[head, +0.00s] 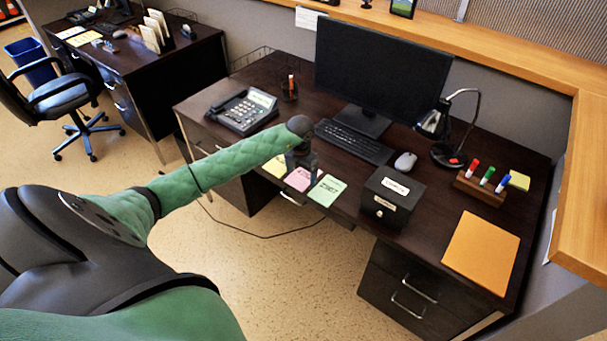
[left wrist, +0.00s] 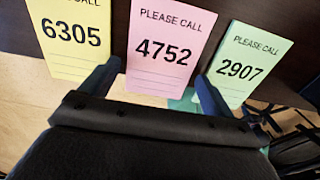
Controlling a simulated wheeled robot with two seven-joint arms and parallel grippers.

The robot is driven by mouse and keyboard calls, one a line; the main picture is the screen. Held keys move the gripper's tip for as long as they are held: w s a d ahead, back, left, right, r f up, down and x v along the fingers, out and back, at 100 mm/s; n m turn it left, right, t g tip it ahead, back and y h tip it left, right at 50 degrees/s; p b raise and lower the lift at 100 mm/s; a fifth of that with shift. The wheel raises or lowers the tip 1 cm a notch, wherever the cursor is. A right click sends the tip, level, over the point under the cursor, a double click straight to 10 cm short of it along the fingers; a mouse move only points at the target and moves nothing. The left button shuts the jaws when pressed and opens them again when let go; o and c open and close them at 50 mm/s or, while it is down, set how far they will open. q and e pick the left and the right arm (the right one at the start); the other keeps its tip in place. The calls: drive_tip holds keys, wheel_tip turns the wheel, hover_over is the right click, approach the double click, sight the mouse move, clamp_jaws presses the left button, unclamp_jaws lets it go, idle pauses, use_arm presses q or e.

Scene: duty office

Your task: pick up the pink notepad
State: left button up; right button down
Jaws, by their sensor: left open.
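The pink notepad (head: 299,179) lies at the front edge of the dark desk, between a yellow notepad (head: 275,167) and a green notepad (head: 327,190). In the left wrist view the pink notepad (left wrist: 162,48) reads "PLEASE CALL 4752". My left gripper (head: 302,160) is at the desk's front edge by the pink notepad. In the left wrist view its open fingers (left wrist: 156,88) stand to either side of the pink notepad's lower part, with nothing held. My right gripper is not in view.
On the desk (head: 350,205) are a telephone (head: 242,111), keyboard (head: 353,142), monitor (head: 380,75), mouse (head: 405,161), lamp (head: 436,122), black lockbox (head: 391,197), marker holder (head: 480,187) and orange folder (head: 481,253). The lockbox stands close to the green notepad.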

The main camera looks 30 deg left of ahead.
use_arm(q)
drive_tip(key=shift+f, duration=0.35)
drive_tip(key=c, duration=0.7)
drive_tip(key=shift+c, duration=0.3)
drive_tip(key=shift+r, duration=0.15)
